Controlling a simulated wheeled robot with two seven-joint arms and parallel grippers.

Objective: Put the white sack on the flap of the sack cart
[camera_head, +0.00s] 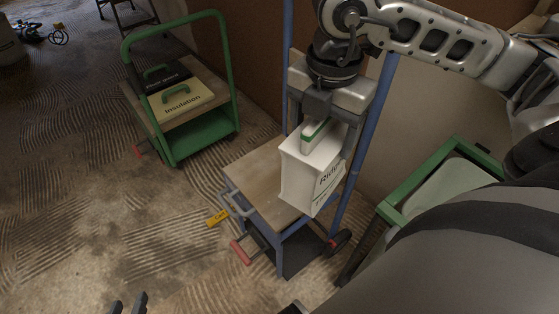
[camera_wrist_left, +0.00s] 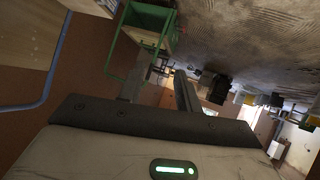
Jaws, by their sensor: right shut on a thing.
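The white sack (camera_head: 312,172), block-shaped with black lettering and a green strip at its top, is in the head view right of centre. My right gripper (camera_head: 318,128) is shut on its top and holds it roughly upright. The sack cart (camera_head: 366,135) has a blue frame, and its wooden flap (camera_head: 257,180) lies flat behind and left of the sack. The sack hides the flap's right part; I cannot tell whether they touch. My left gripper (camera_head: 128,305) shows only its fingertips at the bottom edge; in the left wrist view its fingers (camera_wrist_left: 157,88) are apart and empty.
A green cart (camera_head: 205,122) with an insulation pack (camera_head: 181,99) and a dark case (camera_head: 160,74) stands back left. A green-framed bin (camera_head: 440,185) is at the right. A yellow tag (camera_head: 217,218) lies beside the flap.

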